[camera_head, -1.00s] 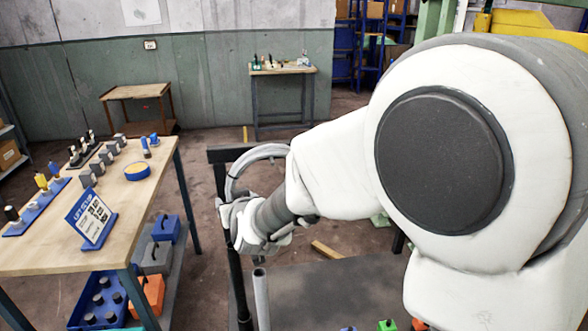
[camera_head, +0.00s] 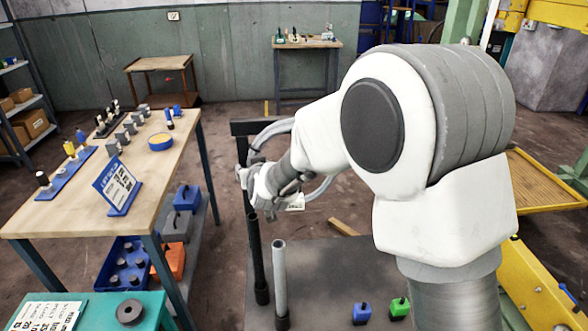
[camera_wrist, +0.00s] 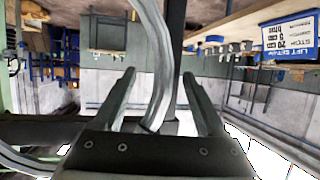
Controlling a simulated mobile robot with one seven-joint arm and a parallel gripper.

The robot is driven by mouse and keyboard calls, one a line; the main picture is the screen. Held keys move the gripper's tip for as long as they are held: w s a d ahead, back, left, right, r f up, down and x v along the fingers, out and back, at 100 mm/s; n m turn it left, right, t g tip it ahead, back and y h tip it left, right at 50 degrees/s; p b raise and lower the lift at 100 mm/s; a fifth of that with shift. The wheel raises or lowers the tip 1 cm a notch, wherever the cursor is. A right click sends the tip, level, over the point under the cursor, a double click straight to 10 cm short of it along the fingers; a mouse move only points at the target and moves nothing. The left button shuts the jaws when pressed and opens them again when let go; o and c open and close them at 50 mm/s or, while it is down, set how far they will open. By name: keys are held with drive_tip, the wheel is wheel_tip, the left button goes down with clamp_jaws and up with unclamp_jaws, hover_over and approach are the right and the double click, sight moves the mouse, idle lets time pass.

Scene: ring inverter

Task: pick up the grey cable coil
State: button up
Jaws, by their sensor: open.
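My gripper (camera_head: 246,162) is at the coil's left side in the head view. In the wrist view my gripper (camera_wrist: 158,74) is open, with one finger on each side of a stretch of the coil (camera_wrist: 161,58). The coil passes between the fingers down towards the palm. I cannot tell whether it touches them. Another curve of the coil shows at the lower left.
A wooden table (camera_head: 150,185) with blue holders and a lift sign (camera_head: 117,185) stands left. Two upright posts (camera_head: 280,270) and small blue and green blocks (camera_head: 399,307) are in front. A teal-topped bench (camera_head: 150,305) is at the lower left.

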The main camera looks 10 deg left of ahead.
clamp_jaws()
idle(1.2)
drive_tip(key=shift+w+r, duration=0.1)
drive_tip(key=shift+r, duration=0.05)
